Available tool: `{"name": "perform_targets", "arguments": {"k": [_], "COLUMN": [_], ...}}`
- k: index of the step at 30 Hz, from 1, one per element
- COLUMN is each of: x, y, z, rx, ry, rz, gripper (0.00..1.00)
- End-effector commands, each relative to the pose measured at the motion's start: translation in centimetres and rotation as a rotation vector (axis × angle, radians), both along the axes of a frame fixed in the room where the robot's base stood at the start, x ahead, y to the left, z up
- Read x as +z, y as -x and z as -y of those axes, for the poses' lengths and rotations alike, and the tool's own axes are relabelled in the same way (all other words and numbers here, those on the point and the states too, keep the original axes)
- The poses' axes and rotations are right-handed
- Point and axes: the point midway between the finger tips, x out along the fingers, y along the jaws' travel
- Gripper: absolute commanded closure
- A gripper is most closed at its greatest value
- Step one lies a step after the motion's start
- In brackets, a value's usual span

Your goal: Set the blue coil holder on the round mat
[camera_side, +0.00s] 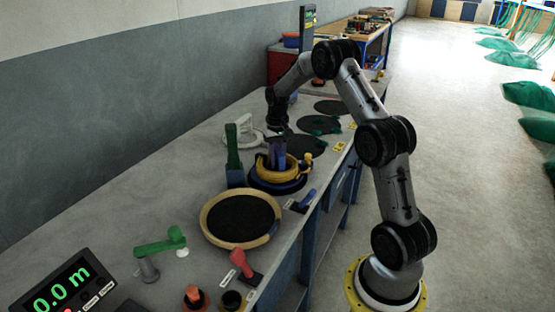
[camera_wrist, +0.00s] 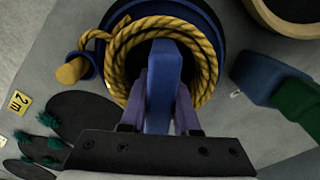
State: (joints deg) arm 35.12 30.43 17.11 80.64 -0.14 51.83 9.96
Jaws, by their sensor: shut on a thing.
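The blue coil holder (camera_side: 277,186) is a round blue base with a post, with a coil of yellow rope around the post. It also shows in the wrist view (camera_wrist: 214,12). My gripper (camera_side: 277,153) is above it, with purple fingers shut on the blue post (camera_wrist: 163,85) inside the coil. The holder looks upright; I cannot tell whether its underside touches the bench. A round dark mat with a tan rim (camera_side: 206,228) lies nearer the side camera and is empty. Its rim shows at the top right of the wrist view (camera_wrist: 262,14).
A blue block with a green post (camera_side: 234,165) stands close left of the holder, beside the mat. Dark discs with green netting (camera_side: 305,145) lie farther back. Green (camera_side: 160,245) and red (camera_side: 241,263) handles stand nearer the camera. A blue-handled item (camera_side: 302,203) lies by the bench edge.

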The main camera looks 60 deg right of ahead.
Motion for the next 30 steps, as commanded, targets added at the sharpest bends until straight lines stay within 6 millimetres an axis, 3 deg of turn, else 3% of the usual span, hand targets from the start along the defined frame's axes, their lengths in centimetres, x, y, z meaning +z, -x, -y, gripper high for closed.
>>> {"name": "perform_targets", "arguments": {"k": [27, 28, 30], "x": [-1.1, -1.1, -1.1], "y": [-0.1, -0.1, -0.1], "z": [0.1, 0.1, 0.1], "rx": [0.0, 0.0, 0.0], "ry": [0.002, 0.002, 0.002], "rz": [0.002, 0.002, 0.002], "gripper": [1.0, 0.69, 0.56]}}
